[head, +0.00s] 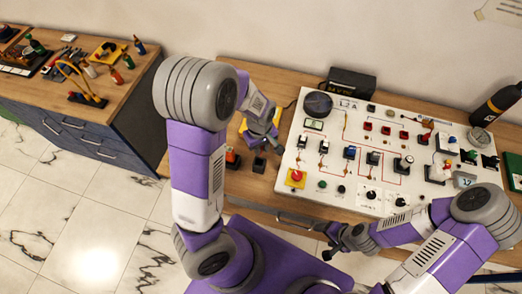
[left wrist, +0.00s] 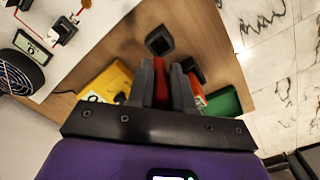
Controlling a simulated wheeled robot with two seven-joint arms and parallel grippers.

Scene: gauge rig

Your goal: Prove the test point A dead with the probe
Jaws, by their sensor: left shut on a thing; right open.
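My left gripper (head: 274,143) is over the wooden bench, just left of the white gauge panel (head: 336,178). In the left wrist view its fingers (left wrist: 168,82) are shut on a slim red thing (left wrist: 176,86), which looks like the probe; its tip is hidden. A small black block with a recess (left wrist: 159,40) stands just beyond the fingers and also shows in the head view (head: 259,165). Several red test points (head: 385,130) sit on the panel's upper part; I cannot read which is A. My right gripper (head: 336,242) is open and empty in front of the bench.
A yellow thing with a display (left wrist: 108,84) and a green thing (left wrist: 222,103) lie beside the left fingers. Switches and a red stop button (head: 297,175) stand up from the panel. A black bottle (head: 494,104) stands at right. A tool-covered side bench (head: 122,88) is at left.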

